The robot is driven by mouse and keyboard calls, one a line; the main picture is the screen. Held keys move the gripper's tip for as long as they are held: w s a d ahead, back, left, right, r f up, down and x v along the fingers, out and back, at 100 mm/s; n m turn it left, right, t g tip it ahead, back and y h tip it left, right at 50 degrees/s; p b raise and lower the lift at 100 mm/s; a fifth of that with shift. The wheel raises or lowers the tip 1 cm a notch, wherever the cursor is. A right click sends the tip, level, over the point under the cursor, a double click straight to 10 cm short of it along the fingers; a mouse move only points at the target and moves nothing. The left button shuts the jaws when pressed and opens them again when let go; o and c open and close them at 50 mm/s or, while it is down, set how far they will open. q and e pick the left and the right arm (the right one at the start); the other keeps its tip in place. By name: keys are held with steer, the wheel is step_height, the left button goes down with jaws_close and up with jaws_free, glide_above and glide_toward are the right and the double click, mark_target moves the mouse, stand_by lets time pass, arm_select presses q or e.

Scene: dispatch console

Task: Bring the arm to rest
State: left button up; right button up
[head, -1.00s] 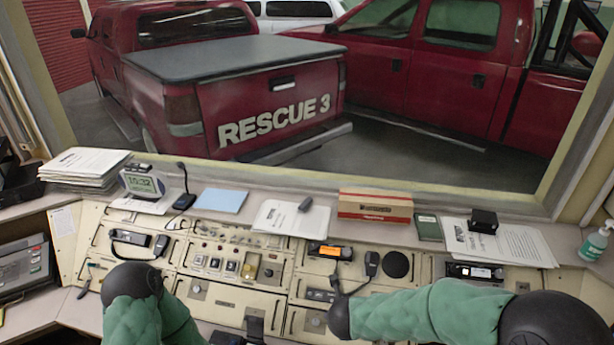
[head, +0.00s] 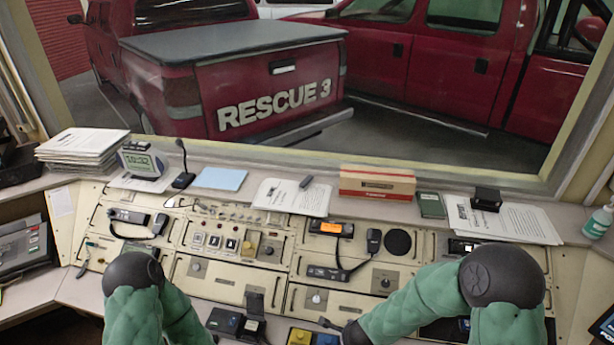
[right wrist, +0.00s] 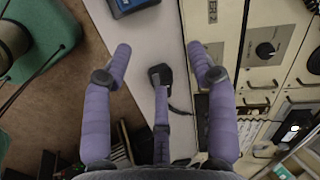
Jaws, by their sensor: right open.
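My right arm (head: 425,300) comes in at the lower right of the head view, its dark elbow joint over the console's right part. Its dark wrist end shows at the bottom edge; its fingers cannot be made out there.
The console (head: 226,280) carries radios, switches and a corded handset (head: 373,241). Papers (head: 292,197), a red-white box (head: 377,182) and a clock (head: 143,161) stand on the back shelf. Blue and yellow devices (head: 300,337) lie at the front edge, left of my right wrist.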

arm_select(q)
step_height(320, 180, down, 8)
steer(key=b, duration=0.7)
arm_select(e)
steer(key=s+a+f+n+g+y, duration=0.1)
steer(key=s+f+n+g+y, duration=0.1)
steer(key=s+f+n, duration=0.5)
steer(key=s+a+f+n+g+y, duration=0.2)
steer(key=s+f+n, duration=0.5)
steer(key=f, duration=0.6)
steer(key=shift+s+f, duration=0.2)
steer(key=shift+s, duration=0.9)
arm_select(q)
steer(key=shift+c, duration=0.2)
